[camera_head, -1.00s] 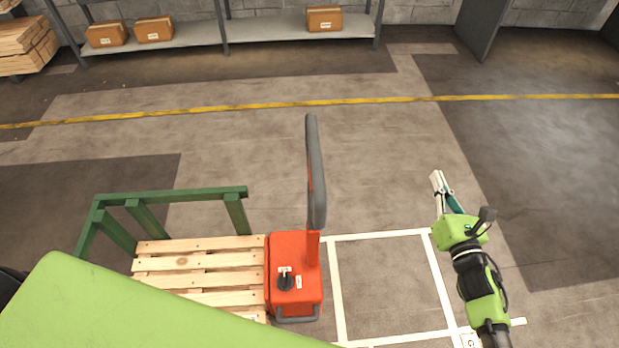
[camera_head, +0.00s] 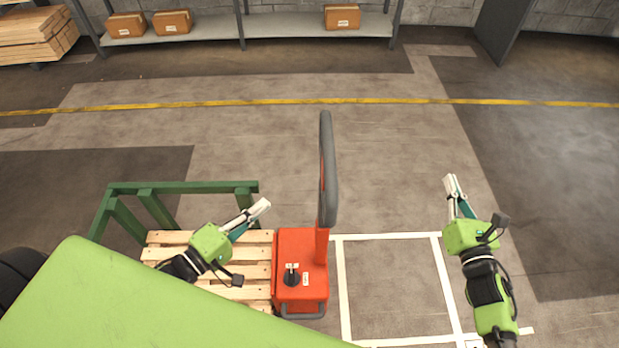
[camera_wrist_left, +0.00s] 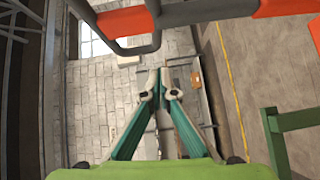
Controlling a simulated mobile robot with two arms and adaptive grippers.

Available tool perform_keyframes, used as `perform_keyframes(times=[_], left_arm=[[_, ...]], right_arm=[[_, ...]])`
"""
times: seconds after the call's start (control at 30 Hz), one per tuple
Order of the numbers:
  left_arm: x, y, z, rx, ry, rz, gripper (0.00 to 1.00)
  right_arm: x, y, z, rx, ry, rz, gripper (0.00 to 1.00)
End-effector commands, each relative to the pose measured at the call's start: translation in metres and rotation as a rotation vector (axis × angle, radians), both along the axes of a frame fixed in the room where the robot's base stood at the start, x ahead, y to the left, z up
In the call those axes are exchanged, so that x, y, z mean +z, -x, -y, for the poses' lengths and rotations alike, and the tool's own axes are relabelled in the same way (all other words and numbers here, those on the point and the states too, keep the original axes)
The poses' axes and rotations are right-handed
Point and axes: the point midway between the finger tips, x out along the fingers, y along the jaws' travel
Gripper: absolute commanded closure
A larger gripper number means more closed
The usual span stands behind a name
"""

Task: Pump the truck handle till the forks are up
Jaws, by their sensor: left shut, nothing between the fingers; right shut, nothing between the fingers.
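The red pallet truck (camera_head: 300,258) stands at the middle bottom of the head view, beside a wooden pallet (camera_head: 254,272). Its handle (camera_head: 326,170) stands nearly upright, with a long grey grip loop on top. My left gripper (camera_head: 262,206) is shut and empty, over the pallet, left of the handle and apart from it. In the left wrist view its fingers (camera_wrist_left: 162,72) are closed together, with a grey and red frame (camera_wrist_left: 125,22) above them. My right gripper (camera_head: 452,186) is shut and empty, well right of the handle. The forks are hidden under the pallet.
A green rail frame (camera_head: 180,188) stands at the pallet's far side. White floor lines (camera_head: 385,236) mark a bay right of the truck. A shelf (camera_head: 280,27) with boxes stands at the back wall. The floor around the handle is clear.

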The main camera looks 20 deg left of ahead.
Motion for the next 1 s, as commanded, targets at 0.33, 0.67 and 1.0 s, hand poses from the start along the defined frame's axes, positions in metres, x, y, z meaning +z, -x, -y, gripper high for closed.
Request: perform_keyframes(times=[0.33, 0.67, 1.0], left_arm=[[0.027, -0.017, 0.018, -0.030, 0.092, 0.022, 1.00], [0.027, -0.072, 0.044, -0.029, 0.090, 0.022, 1.00], [0.025, -0.101, 0.081, -0.029, 0.090, 0.018, 1.00]], right_arm=[[0.000, 0.000, 0.000, 0.000, 0.000, 0.000, 1.00], [0.000, 0.000, 0.000, 0.000, 0.000, 0.000, 1.00], [0.000, 0.000, 0.000, 0.000, 0.000, 0.000, 1.00]])
